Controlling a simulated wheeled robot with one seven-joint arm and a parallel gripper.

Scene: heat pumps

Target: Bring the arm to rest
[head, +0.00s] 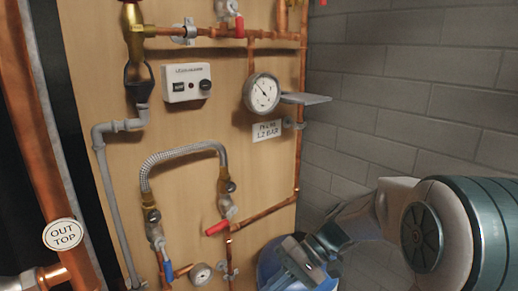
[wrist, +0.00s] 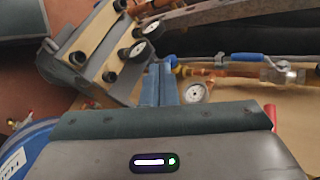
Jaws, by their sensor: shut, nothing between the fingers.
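My arm comes in from the right edge of the head view and reaches left and down in front of the panel. My gripper (wrist: 158,85) shows in the wrist view with its two blue-grey fingers together and nothing between them. In the head view the end of my arm is low, in front of a blue vessel (head: 268,265); the fingertips are hard to make out there. The vessel also shows at the left of the wrist view (wrist: 28,150). A small gauge (wrist: 195,92) appears just right of the fingers; I cannot tell whether they touch anything.
A wooden panel (head: 215,125) carries copper pipes, a pressure gauge (head: 262,93), a white alarm box (head: 186,82) and a braided hose (head: 182,153). A red lever (head: 217,228) and a blue lever (head: 181,270) stick out low. Open space lies before the block wall (head: 415,95).

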